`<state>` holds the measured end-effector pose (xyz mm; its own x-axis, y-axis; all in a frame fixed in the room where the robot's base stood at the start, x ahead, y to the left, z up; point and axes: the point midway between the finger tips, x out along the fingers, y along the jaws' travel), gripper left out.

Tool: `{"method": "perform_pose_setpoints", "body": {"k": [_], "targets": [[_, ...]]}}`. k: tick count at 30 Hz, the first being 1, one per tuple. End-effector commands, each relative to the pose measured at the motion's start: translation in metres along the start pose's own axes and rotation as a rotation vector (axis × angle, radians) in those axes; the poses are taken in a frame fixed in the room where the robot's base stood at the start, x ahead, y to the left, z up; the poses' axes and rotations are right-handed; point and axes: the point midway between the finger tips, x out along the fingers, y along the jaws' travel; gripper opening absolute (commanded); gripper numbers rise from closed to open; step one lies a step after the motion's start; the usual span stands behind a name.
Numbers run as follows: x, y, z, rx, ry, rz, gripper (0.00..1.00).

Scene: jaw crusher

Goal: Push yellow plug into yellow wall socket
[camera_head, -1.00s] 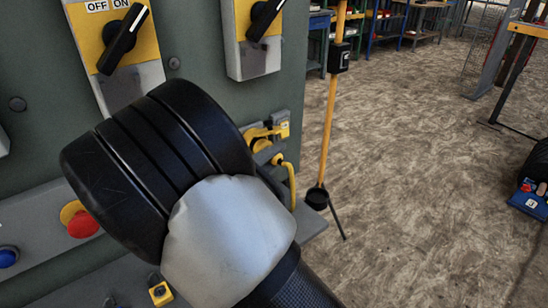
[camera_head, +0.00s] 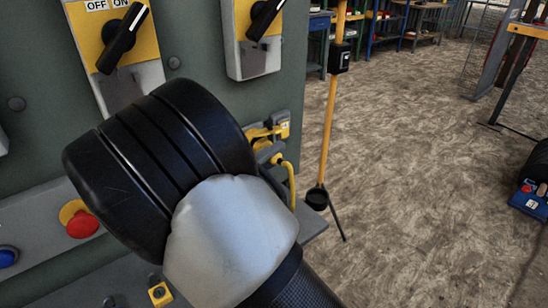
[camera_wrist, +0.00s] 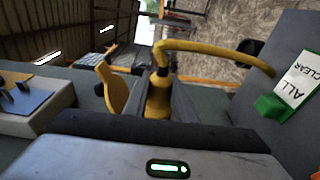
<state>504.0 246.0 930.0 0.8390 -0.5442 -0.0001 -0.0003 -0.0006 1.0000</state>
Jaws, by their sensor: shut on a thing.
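In the wrist view the yellow plug (camera_wrist: 158,98) stands between the two dark fingers of my gripper (camera_wrist: 160,88), which is shut on it. Its yellow cable (camera_wrist: 205,46) rises from the plug and bends to the right. A rounded yellow flap (camera_wrist: 113,88), which looks like the socket's lid, shows just left of the plug. In the head view the yellow wall socket (camera_head: 283,129) is on the panel's right edge, and the cable (camera_head: 291,182) hangs below it. My black and white arm hides most of the gripper there. I cannot tell how far the plug is in.
The grey-green panel carries yellow rotary switches (camera_head: 122,38), a red button (camera_head: 82,224) and a blue button (camera_head: 8,257). A yellow post (camera_head: 331,120) stands right of the panel. An "all clear" sign (camera_wrist: 298,80) shows in the wrist view.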

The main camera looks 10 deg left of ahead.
Motion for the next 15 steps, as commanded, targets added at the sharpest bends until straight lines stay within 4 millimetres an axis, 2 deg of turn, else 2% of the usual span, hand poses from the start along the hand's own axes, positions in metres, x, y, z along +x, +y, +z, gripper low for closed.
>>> {"method": "perform_pose_setpoints", "body": {"k": [15], "targets": [[0.0016, -0.0001, -0.0093, 0.001, -0.001, 0.000, 0.00]]}}
